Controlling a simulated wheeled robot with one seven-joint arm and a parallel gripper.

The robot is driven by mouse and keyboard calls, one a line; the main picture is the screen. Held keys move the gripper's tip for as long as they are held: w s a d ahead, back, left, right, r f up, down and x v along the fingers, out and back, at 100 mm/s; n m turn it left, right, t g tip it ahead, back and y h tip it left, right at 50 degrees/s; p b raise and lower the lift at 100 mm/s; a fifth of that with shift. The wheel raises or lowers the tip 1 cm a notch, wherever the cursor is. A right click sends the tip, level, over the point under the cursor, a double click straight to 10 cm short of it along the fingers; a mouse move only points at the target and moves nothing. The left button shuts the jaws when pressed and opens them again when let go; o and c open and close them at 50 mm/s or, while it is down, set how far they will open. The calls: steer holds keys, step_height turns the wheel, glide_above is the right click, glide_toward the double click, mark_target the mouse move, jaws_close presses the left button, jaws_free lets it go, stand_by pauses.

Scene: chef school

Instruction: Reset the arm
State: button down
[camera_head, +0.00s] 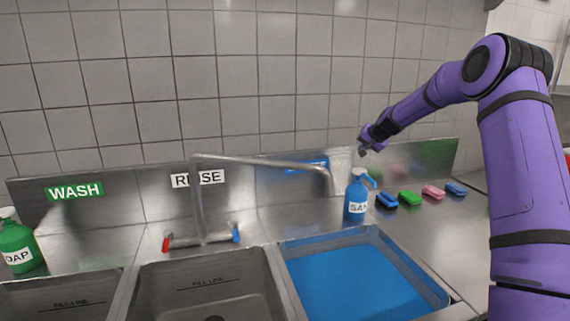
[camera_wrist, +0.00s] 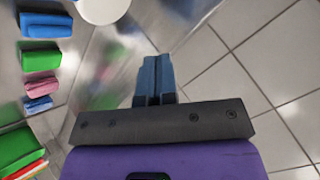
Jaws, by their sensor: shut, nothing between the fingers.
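My purple arm reaches in from the right in the head view. My gripper (camera_head: 363,150) is raised near the wall, above and just behind the blue sanitizer bottle (camera_head: 357,196), apart from it. In the wrist view my gripper (camera_wrist: 154,60) has its two blue fingers together with nothing between them.
Several sponges, among them a blue one (camera_head: 386,200), a green one (camera_head: 409,198) and a pink one (camera_head: 433,192), sit right of the bottle. A faucet (camera_head: 262,160) spans the sinks. The right basin (camera_head: 430,290) holds blue liquid. A green soap bottle (camera_head: 17,246) stands left.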

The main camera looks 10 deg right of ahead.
steer(key=s+a+r+n+g, duration=0.1)
steer(key=s+a+r+n, duration=0.1)
steer(key=s+a+r, duration=0.85)
steer(key=s+a+r+n+g, duration=0.1)
steer(key=s+a+r+n, duration=0.2)
steer(key=s+a+r, duration=0.7)
steer(key=s+f, duration=0.3)
steer(key=s, duration=0.9)
steer(key=s+a+f+n+g, duration=0.1)
steer(key=s+f, duration=0.2)
steer(key=s, duration=1)
steer(key=s+a+f+n+g+h, duration=0.1)
steer(key=s+f, duration=0.1)
steer(key=s, duration=1)
steer(key=shift+s+f, duration=0.3)
steer(key=shift+f, duration=0.1)
steer(key=shift+a, duration=0.1)
